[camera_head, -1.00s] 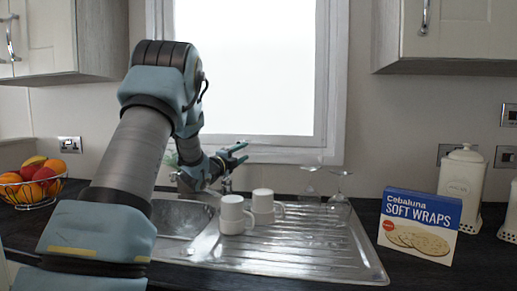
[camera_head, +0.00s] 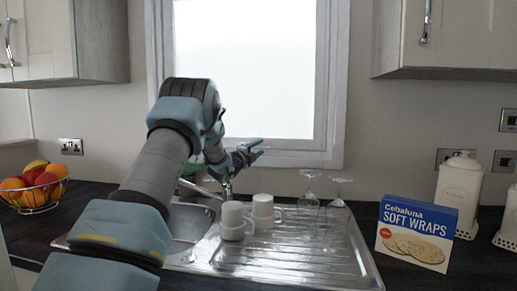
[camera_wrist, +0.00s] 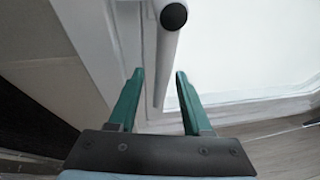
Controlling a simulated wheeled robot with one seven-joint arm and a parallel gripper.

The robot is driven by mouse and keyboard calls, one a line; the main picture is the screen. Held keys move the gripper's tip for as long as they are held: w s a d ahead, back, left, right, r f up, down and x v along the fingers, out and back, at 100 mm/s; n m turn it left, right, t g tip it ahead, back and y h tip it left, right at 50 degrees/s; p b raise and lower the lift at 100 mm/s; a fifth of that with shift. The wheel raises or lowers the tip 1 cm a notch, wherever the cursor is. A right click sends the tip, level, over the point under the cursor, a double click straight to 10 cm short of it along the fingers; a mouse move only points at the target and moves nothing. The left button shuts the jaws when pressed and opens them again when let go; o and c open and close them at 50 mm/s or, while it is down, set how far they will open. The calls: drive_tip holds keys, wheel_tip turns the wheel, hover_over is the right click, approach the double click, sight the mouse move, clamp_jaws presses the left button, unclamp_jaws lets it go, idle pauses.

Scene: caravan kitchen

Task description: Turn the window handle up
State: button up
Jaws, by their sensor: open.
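The window (camera_head: 250,70) is a bright pane in a pale frame above the sink. I cannot make out its handle in the head view. In the wrist view, a white bar with a dark round end, which looks like the window handle (camera_wrist: 167,60), runs down between my fingers. My gripper (camera_head: 258,149) is at the lower part of the window in the head view. In the wrist view my gripper (camera_wrist: 159,78) is open, with one green finger on each side of the bar. A gap shows on both sides, and I see no contact.
Two white mugs (camera_head: 234,222) and upturned glasses (camera_head: 338,195) stand on the metal drainer (camera_head: 300,258) below. The tap (camera_head: 226,190) is just under my gripper. A soft wraps box (camera_head: 413,236) and canisters are at right. A fruit basket (camera_head: 38,192) is at left.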

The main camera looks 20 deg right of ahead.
clamp_jaws()
idle(1.4)
